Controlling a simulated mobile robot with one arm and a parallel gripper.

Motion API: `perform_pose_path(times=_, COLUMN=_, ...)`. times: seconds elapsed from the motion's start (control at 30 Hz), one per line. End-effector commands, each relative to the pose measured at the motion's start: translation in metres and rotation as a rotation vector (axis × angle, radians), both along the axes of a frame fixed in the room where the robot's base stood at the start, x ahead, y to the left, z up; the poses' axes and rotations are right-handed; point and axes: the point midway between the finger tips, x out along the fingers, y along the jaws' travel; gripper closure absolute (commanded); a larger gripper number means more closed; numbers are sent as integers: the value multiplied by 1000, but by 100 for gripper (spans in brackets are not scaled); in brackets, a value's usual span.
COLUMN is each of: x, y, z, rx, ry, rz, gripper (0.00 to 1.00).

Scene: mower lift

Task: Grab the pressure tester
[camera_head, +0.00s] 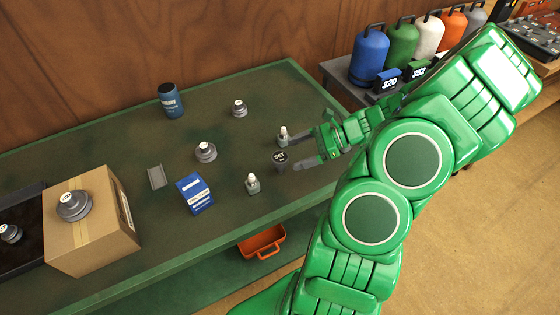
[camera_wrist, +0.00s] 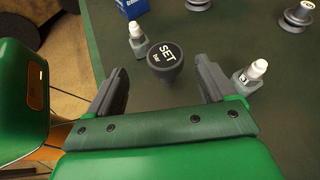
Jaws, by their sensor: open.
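A small dark device with a round top marked "SET bar" (camera_head: 280,157) stands on the green workbench (camera_head: 120,150); its marking suggests it is the pressure tester. In the wrist view the device (camera_wrist: 165,62) is upright, centred ahead of and partly between my fingers. My gripper (camera_head: 295,152) is open, its two grey fingers spread on either side, with visible gaps to the device. The gripper (camera_wrist: 161,75) holds nothing. The device's lower part is mostly hidden under its wide top in the wrist view.
A small white-capped bottle (camera_wrist: 246,78) stands just outside my right finger; another bottle (camera_wrist: 138,42) stands beyond the left finger. Grey round fittings (camera_head: 205,152), a blue box (camera_head: 195,193), a blue canister (camera_head: 171,100) and a cardboard box (camera_head: 90,225) stand further along the bench.

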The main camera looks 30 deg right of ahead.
Motion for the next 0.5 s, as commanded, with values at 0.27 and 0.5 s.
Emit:
perform_pose_path(times=0.27, x=0, y=-16, z=-15, rx=42, ry=29, rz=-80, gripper=16)
perform_pose_path(times=0.5, x=7, y=2, z=-22, rx=44, ry=29, rz=-77, gripper=16)
